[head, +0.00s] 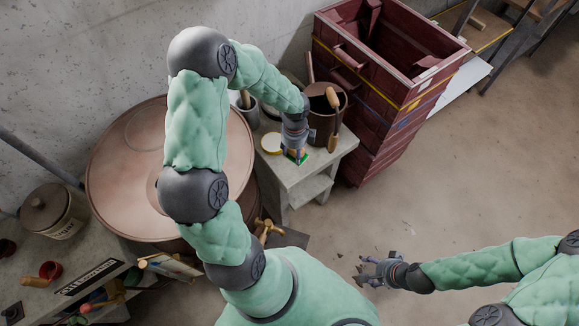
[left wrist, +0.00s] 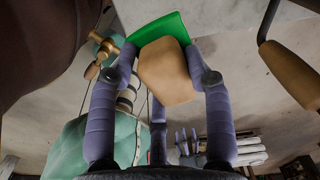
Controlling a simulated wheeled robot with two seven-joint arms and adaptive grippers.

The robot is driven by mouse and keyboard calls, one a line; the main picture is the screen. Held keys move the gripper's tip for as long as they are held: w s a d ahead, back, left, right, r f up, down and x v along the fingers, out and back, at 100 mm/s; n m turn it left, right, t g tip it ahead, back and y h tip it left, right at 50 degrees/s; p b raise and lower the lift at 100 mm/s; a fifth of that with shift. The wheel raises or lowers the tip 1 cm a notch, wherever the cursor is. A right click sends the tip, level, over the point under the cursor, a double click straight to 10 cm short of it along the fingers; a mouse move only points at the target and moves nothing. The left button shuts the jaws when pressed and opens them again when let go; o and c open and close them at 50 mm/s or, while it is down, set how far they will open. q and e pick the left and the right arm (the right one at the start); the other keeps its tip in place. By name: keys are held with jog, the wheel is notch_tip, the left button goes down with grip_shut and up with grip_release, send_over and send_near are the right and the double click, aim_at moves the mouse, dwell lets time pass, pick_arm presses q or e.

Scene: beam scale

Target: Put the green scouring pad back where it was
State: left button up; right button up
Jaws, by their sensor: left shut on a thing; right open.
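The green scouring pad (head: 304,158) is at my left gripper (head: 295,153), over the grey stand's top (head: 325,163). In the left wrist view the pad (left wrist: 160,30) is a flat green sheet with a tan block (left wrist: 167,75) against it. The left gripper's fingers (left wrist: 160,60) close on the tan block from both sides, with the green sheet beyond the fingertips. I cannot tell whether the pad touches the stand. My right gripper (head: 366,272) is open and empty over the floor at the lower right.
A brown pot (head: 322,118) and a wooden-handled tool (head: 333,115) are close behind the left gripper. A pale yellow round thing (head: 271,143) lies left of it. A large copper-coloured round vessel (head: 120,180) stands left, stacked dark red crates (head: 375,130) right.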

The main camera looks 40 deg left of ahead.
pick_arm(q)
jog(key=m, duration=0.1)
jog(key=a, duration=0.1)
jog(key=s+a+m, duration=0.1)
jog(key=shift+r+m+p, duration=0.25)
jog(key=shift+m+p, duration=0.05)
jog(key=shift+p, duration=0.05)
jog(key=shift+s+f, duration=0.1)
jog(key=shift+f, duration=0.05)
notch_tip(320, 180, down, 10)
jog(key=b, duration=0.2)
jog(key=shift+b, duration=0.4)
jog(key=o, duration=1)
